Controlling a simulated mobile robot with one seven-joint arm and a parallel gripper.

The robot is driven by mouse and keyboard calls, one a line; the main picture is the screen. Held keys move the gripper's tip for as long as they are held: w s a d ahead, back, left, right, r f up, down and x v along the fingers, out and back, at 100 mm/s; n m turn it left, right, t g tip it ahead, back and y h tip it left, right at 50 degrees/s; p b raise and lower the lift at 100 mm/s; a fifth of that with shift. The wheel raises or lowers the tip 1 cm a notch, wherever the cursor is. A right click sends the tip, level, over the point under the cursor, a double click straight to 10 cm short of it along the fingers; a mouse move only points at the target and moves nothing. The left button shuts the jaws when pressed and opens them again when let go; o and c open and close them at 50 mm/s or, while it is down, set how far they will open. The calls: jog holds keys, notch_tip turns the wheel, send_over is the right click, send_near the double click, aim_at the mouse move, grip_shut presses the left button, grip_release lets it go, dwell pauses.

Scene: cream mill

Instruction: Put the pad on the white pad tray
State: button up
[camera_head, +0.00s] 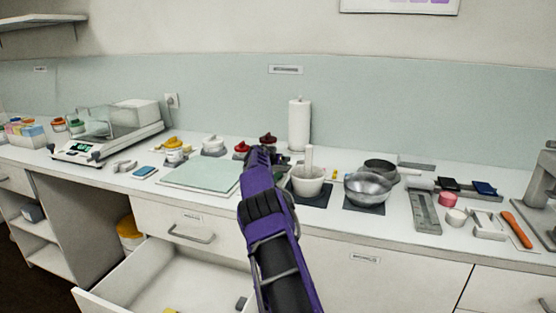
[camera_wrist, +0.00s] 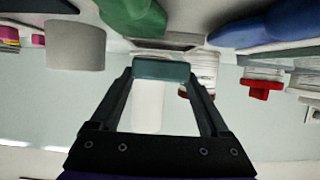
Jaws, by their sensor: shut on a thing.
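My gripper shows in the wrist view (camera_wrist: 161,72), with its two fingers shut on a small teal pad (camera_wrist: 161,70) held across the fingertips. In the head view my purple arm reaches over the counter, and its dark end (camera_head: 262,157) is near the red-lidded jars; the pad cannot be made out there.
A white mortar (camera_head: 307,187) and a steel bowl (camera_head: 368,189) stand right of my arm. A paper roll (camera_head: 299,125) stands behind. A pale green mat (camera_head: 203,172) lies left. A drawer (camera_head: 183,283) hangs open below the counter. An orange-handled tool (camera_head: 516,229) lies far right.

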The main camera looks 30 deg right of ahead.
jog(key=shift+f+b, duration=0.45)
jog(key=shift+b, duration=0.05)
jog(key=o, duration=1.3)
jog(key=shift+s+f, duration=0.1)
jog(key=shift+f, duration=0.05)
jog(key=r+p, duration=0.1)
jog(key=p, duration=0.1)
jog(key=shift+r+p, duration=0.3)
jog(key=shift+r, duration=0.05)
jog(key=shift+s+a+b, duration=0.3)
jog(key=shift+a+b, duration=0.3)
jog(key=shift+b, duration=0.2)
jog(key=shift+b+v, duration=0.3)
jog(key=shift+v, duration=0.45)
jog(key=v, duration=0.4)
jog(key=b+v, duration=0.1)
jog(key=v, duration=0.4)
jog(key=shift+r, duration=0.25)
jog(key=shift+r, duration=0.1)
